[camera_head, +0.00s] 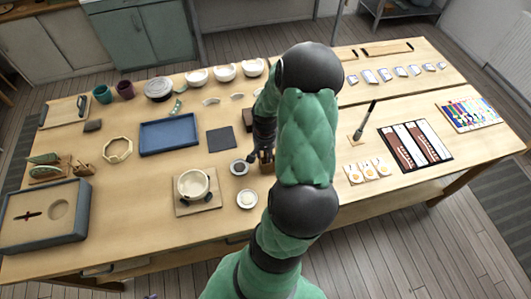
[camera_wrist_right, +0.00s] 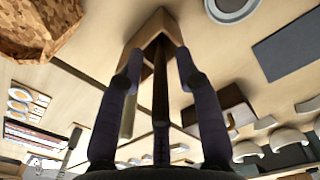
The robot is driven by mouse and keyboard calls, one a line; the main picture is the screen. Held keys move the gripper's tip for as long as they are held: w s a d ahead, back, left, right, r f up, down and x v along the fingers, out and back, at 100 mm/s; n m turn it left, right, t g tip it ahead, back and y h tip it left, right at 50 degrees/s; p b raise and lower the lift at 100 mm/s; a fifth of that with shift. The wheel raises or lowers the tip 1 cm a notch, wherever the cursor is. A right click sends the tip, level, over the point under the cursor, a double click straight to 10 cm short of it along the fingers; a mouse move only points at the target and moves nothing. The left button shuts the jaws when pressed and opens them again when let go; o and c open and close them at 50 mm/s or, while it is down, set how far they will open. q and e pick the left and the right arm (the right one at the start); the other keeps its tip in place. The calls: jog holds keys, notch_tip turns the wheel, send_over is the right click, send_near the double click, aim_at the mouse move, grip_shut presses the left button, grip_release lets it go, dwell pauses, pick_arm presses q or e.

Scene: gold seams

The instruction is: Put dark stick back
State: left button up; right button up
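The dark stick (camera_wrist_right: 160,95) stands between the fingers of my right gripper (camera_wrist_right: 159,58) in the right wrist view. Its far end reaches into the opening of a wooden holder (camera_wrist_right: 153,24); how deep it sits is hidden. The fingers are spread on either side of the stick, with a visible gap on both sides. In the head view my right gripper (camera_head: 262,152) points down over the holder (camera_head: 267,167), just left of my forearm. The stick cannot be made out there. My left gripper is not in view.
A pot on a board (camera_head: 209,206) is further left. My arm hides the middle of the table.

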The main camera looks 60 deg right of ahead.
jog(key=shift+r, duration=0.25)
notch_tip(320, 180, up, 12)
jog(key=shift+f+p, duration=0.1)
jog(key=shift+p, duration=1.15)
